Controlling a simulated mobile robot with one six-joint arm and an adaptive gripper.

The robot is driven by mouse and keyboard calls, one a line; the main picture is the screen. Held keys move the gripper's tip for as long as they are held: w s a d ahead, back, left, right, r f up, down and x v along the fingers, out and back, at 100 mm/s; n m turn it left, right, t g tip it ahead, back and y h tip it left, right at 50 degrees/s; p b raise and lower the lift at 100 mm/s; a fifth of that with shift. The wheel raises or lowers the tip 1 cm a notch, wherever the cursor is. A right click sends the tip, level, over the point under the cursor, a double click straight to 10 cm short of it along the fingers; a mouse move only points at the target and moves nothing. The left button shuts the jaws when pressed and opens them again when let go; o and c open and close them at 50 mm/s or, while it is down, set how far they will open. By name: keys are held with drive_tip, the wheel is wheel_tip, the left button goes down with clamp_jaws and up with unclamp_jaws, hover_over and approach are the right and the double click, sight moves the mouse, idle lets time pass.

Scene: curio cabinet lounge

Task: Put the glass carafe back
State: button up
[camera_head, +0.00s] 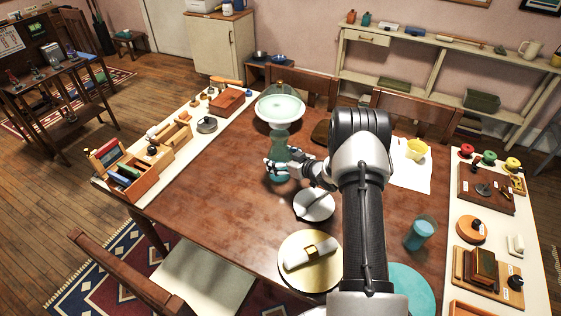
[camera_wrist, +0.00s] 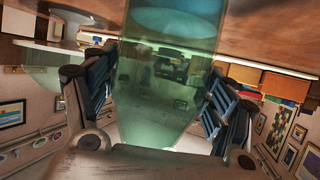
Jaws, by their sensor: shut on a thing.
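The green-tinted glass carafe (camera_head: 280,139) stands upright at the far middle of the wooden table, in front of the domed stand. My gripper (camera_head: 277,163) reaches in from the right and is shut on its middle. In the wrist view the clear green carafe (camera_wrist: 166,90) fills the gap between the two dark fingers of my gripper (camera_wrist: 160,95), one on each side. Part of the carafe is hidden behind the fingers. I cannot tell whether its base touches the table.
A white stand with a glass dome (camera_head: 280,104) is close behind the carafe. A white plate (camera_head: 314,205), a gold plate with a napkin (camera_head: 311,261) and a blue tumbler (camera_head: 420,233) are nearer. A wooden box (camera_head: 128,172) lies left. The table's left middle (camera_head: 205,205) is clear.

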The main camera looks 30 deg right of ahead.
drive_tip(key=shift+w+r, duration=0.1)
drive_tip(key=o, duration=1.7)
drive_tip(key=shift+f, duration=0.25)
drive_tip(key=shift+o, duration=0.2)
